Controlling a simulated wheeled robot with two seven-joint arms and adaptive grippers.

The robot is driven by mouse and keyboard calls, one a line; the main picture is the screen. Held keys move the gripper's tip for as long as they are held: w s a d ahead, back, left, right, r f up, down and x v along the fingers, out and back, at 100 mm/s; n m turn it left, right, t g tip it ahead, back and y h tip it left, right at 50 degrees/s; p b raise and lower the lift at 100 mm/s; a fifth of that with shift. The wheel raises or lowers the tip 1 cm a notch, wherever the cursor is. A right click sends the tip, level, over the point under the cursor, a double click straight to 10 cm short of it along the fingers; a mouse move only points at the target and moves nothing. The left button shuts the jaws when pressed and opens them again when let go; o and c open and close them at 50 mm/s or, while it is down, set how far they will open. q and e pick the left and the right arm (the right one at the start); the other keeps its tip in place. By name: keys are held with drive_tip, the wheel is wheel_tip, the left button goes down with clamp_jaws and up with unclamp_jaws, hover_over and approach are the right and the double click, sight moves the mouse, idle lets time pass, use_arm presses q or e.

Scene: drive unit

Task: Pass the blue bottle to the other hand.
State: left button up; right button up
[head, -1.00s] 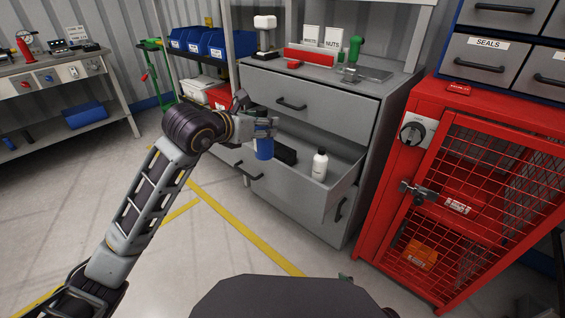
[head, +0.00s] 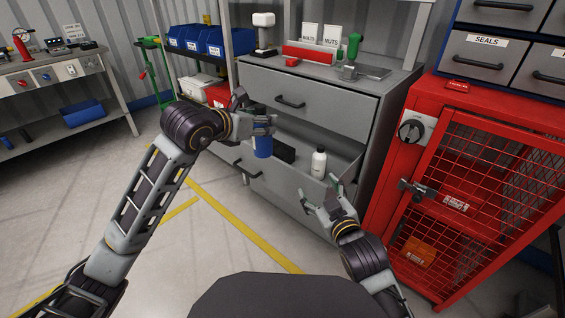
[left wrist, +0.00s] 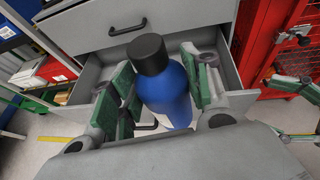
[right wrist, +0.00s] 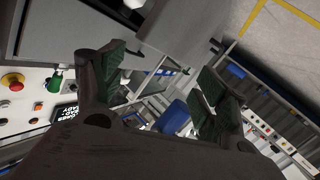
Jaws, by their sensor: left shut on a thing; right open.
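The blue bottle (head: 263,147) with a black cap is upright in my left gripper (head: 262,126), over the open drawer's left part. In the left wrist view the bottle (left wrist: 168,95) stands between the green-padded fingers of the left gripper (left wrist: 160,95), which is shut on it. My right gripper (head: 323,196) is open and empty, in front of the drawer's right end, right of and lower than the bottle in the head view. In the right wrist view its green finger pads (right wrist: 165,90) are apart with nothing held between them.
The open drawer (head: 341,190) of the grey cabinet holds a white bottle (head: 319,163) with a dark cap and a black box (head: 284,151). A red mesh cabinet (head: 440,165) stands to the right. The floor in front is clear.

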drive_tip(key=a+r+n+t+y, duration=0.1)
drive_tip(key=a+r+t+y, duration=0.35)
drive_tip(key=r, duration=0.95)
drive_tip(key=m+g, duration=0.2)
drive_tip(key=g, duration=0.3)
approach(262, 138)
wheel_tip(262, 138, down, 2)
drive_tip(key=w, duration=0.1)
drive_tip(key=shift+d+f+t, duration=0.15)
drive_tip(key=shift+f+t, duration=0.1)
drive_tip(key=shift+w, duration=0.15)
drive_tip(key=shift+x, duration=5.95)
drive_tip(key=c, duration=1.3)
use_arm(q)
drive_tip(key=o, duration=1.3)
